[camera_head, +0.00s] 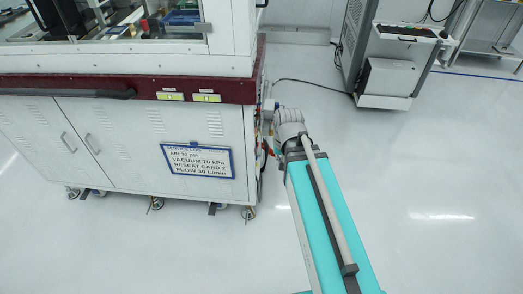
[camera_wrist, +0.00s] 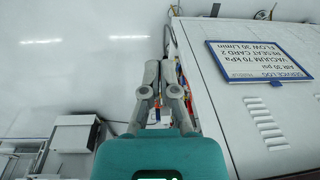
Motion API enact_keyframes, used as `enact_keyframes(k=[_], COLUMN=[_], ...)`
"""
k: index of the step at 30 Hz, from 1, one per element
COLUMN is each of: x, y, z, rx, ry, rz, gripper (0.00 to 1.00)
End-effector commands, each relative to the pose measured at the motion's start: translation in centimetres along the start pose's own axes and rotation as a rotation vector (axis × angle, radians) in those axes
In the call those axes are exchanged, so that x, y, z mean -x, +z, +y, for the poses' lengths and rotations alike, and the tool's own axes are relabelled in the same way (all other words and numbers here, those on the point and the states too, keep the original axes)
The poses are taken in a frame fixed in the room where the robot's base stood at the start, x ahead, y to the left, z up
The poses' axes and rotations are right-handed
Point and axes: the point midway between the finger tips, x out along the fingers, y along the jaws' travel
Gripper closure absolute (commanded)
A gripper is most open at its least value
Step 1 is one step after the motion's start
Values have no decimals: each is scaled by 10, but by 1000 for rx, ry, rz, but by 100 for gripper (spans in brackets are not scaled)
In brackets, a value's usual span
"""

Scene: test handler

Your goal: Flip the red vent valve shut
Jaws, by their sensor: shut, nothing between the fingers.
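The test handler cabinet (camera_head: 110,135) stands at the left in the head view, with my teal arm reaching to its right-hand side. Small red parts (camera_head: 267,150) show at that side, partly behind my wrist. I cannot tell which of them is the vent valve or how its lever stands. In the wrist view my grey gripper (camera_wrist: 158,72) is shut and empty, close beside the cabinet's side. Coloured fittings and tubes (camera_wrist: 183,84) show just to the right of the fingers, partly hidden. I cannot tell whether the fingers touch anything.
A service log sign (camera_head: 197,160) hangs on the cabinet's front; it also shows in the wrist view (camera_wrist: 262,62). A grey cart (camera_head: 385,78) with a keyboard stands at the back right, and a black cable (camera_head: 312,83) runs along the floor. The floor right of the cabinet is mostly clear.

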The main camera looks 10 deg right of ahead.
Motion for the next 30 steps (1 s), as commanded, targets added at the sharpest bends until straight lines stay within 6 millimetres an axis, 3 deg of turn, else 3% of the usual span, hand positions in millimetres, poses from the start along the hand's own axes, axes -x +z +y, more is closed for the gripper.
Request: enact_keyframes(k=[1,3,30], x=[-14,-24,-138], y=[-7,-15,-115], z=[0,-1,-8], rx=[-33,-85,-758], ry=[-12,-32,-311], rz=[6,17,73], gripper=[100,100,100])
